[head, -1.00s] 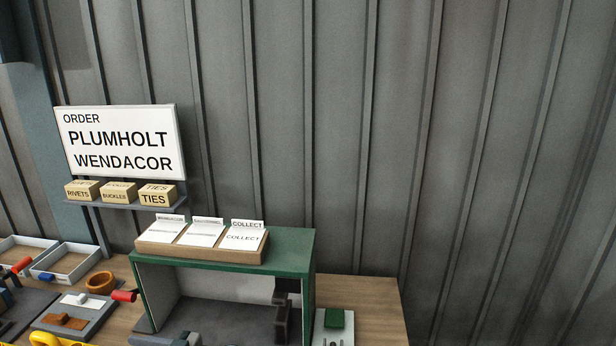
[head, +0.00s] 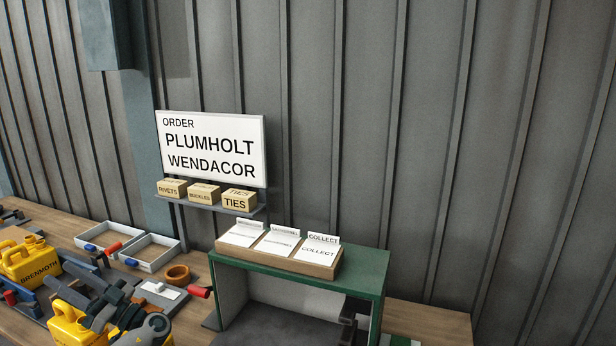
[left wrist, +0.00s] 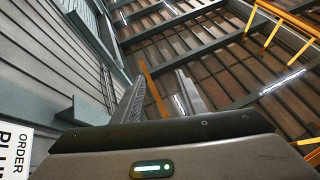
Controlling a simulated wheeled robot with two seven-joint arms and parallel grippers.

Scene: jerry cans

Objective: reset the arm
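My left gripper (head: 108,303) is at the lower left of the head view, over the workbench and in front of a yellow jerry can (head: 68,330). In the left wrist view its two fingers (left wrist: 162,95) stand apart, with nothing between them, and the camera faces up to the roof. A second yellow jerry can (head: 28,264), marked BRENMOTH, stands farther left on the bench. My right gripper is not in view.
A green-framed booth (head: 300,268) stands on the bench (head: 430,322) with a tray of cards on top. A sign (head: 211,149) reads ORDER PLUMHOLT WENDACOR above a shelf of labelled blocks (head: 204,194). Open trays (head: 150,253) and a brown ring (head: 178,274) lie left of the booth.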

